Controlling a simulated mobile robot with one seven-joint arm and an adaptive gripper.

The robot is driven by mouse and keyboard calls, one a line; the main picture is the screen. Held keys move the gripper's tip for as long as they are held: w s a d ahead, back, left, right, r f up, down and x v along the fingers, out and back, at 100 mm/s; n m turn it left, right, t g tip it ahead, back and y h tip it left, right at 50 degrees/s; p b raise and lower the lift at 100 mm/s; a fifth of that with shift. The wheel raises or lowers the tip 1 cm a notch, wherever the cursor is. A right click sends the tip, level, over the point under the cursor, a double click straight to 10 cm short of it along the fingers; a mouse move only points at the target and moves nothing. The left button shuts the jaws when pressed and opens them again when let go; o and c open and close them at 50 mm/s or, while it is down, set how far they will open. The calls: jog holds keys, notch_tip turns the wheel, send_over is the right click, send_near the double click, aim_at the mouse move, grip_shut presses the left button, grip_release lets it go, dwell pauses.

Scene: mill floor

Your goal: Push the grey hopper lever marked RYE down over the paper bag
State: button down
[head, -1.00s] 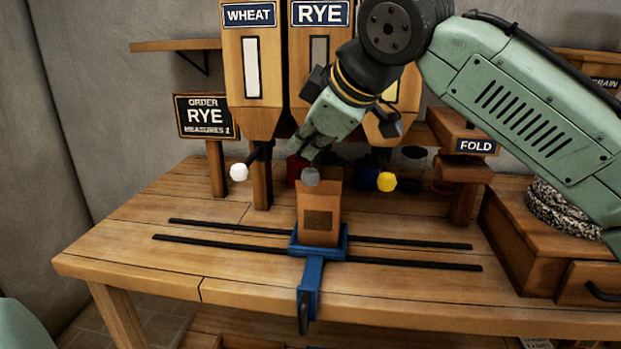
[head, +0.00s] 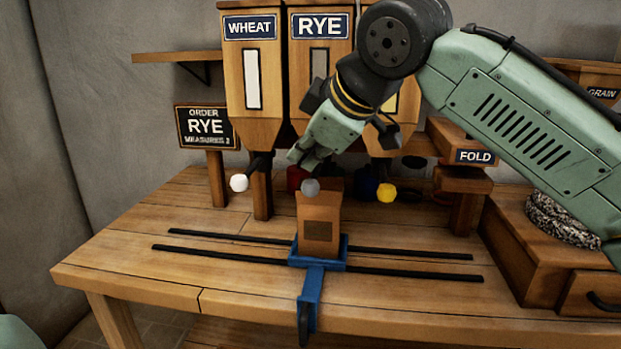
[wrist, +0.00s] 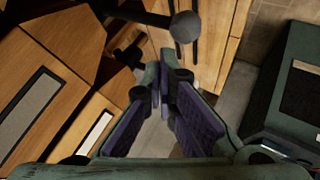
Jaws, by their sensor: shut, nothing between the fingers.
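The grey lever knob (head: 310,187) is in front of the RYE hopper (head: 318,72), at the open top of the paper bag (head: 318,230). The bag stands upright in a blue carriage (head: 318,265). My gripper (head: 304,158) is shut and empty, just above the grey knob in the head view. In the wrist view the gripper's fingertips (wrist: 162,72) are together, and the grey knob (wrist: 185,27) on its dark rod lies beyond them, apart in the picture. I cannot tell the exact height gap.
A white knob (head: 239,183) is to the left, under the WHEAT hopper (head: 251,80). A yellow knob (head: 386,192) is to the right. The order sign (head: 206,127) reads RYE, measures 2. Black rails (head: 420,273) cross the bench. The bench front left is clear.

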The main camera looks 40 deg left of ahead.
aim_at(309, 186)
jog(key=shift+f, duration=0.1)
dwell(0.3)
jog(key=shift+f, duration=0.35)
jog(key=shift+f+b, duration=1.5)
jog(key=shift+f, duration=1.05)
dwell(2.0)
dwell(0.5)
jog(key=shift+r+p, duration=2.9)
jog(key=shift+r, duration=0.1)
notch_tip(309, 186, up, 5)
jog(key=p, duration=0.4)
jog(key=shift+p, duration=0.4)
